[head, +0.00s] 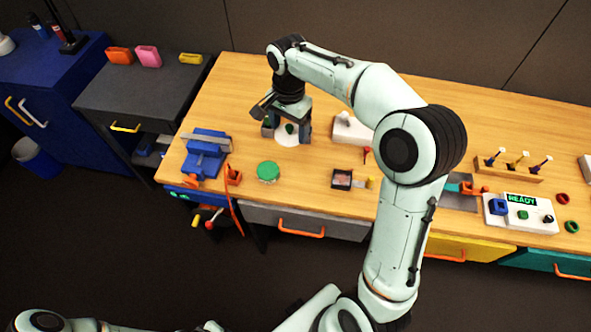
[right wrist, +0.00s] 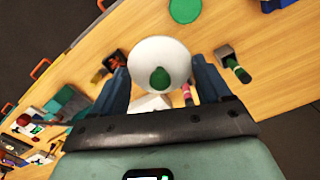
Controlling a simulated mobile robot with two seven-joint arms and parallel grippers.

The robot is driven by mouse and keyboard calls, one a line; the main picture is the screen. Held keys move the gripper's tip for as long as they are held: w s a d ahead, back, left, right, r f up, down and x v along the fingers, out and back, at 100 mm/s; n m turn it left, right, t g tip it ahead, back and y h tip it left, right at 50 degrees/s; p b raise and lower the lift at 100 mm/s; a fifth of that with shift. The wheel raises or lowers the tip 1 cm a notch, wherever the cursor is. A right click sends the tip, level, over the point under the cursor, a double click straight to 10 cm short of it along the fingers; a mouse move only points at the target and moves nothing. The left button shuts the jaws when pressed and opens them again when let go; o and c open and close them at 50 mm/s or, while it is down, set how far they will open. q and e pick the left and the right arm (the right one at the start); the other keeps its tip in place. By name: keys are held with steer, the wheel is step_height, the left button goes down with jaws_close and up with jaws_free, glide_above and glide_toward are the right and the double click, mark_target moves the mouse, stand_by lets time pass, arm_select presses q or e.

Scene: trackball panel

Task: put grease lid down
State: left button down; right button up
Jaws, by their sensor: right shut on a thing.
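My right gripper (head: 288,130) is over the back left of the wooden table, its two fingers set wide apart. It is shut on a white round lid (head: 287,140) with a green knob on top. In the right wrist view the lid (right wrist: 145,60) lies between the fingers of the gripper (right wrist: 162,78). I cannot tell whether its underside touches the table. A green-topped round pot (head: 268,171) stands in front of the lid, apart from it. It also shows in the right wrist view (right wrist: 186,10). My left gripper is not in view.
A blue vise (head: 206,155) stands left of the lid. A white box (head: 350,130) is to its right, partly behind my arm. A small dark tray (head: 342,179) is near the front. Bare wood (head: 240,90) lies behind the lid.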

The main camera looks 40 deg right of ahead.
mark_target(303, 180)
steer(key=s, duration=0.1)
steer(key=s+d+f, duration=0.2)
steer(key=shift+s+d+b, duration=0.2)
steer(key=shift+s+b, duration=0.05)
steer(key=shift+b, duration=0.1)
step_height(303, 180, down, 14)
steer(key=shift+w+r+b, duration=0.1)
steer(key=shift+r+b, duration=0.05)
steer(key=shift+b, duration=0.45)
steer(key=shift+f, duration=2.7)
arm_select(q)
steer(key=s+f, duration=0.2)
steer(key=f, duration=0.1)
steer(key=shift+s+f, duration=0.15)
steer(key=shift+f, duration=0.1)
arm_select(e)
steer(key=o, duration=0.6)
steer(key=shift+f+b, duration=0.15)
steer(key=shift+b, duration=0.15)
steer(key=o, duration=0.4)
steer(key=shift+c, duration=0.2)
steer(key=shift+r, duration=0.55)
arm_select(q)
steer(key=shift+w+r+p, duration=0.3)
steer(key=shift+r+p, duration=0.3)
arm_select(e)
step_height(303, 180, up, 11)
steer(key=shift+r, duration=0.2)
